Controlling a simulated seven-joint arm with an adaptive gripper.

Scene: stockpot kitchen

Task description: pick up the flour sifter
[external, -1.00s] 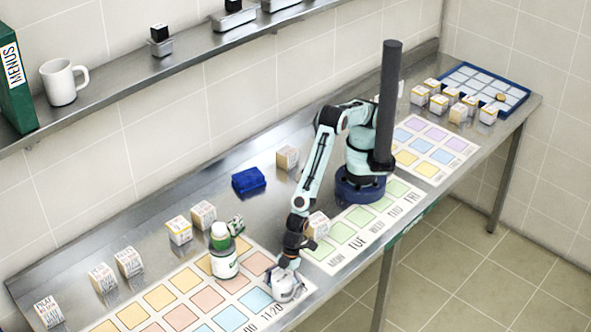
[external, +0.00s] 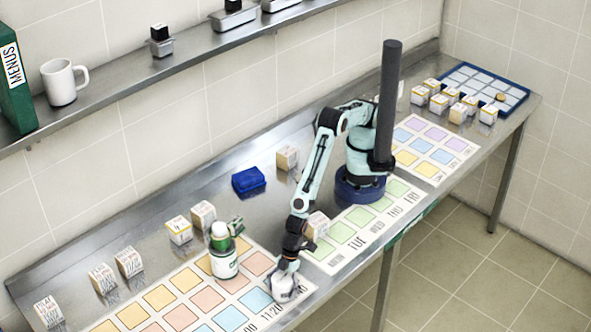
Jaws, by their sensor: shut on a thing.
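My gripper (external: 287,268) points down at the front edge of the coloured-square mat. It is shut on a small white, block-like thing (external: 282,288) at the mat's lower right corner. The gripper partly hides this thing, and I cannot tell whether it is clear of the mat. Nothing in view can be clearly recognised as the flour sifter; the held thing is too small to identify for certain. A white and green container (external: 223,263) stands upright on the mat, left of my gripper and apart from it.
Several white printed blocks (external: 130,262) stand along the table's left and back. One block (external: 317,225) is close behind my gripper. A blue object (external: 248,181) lies on bare metal at the back. A blue-rimmed tray (external: 520,107) is at the far right.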

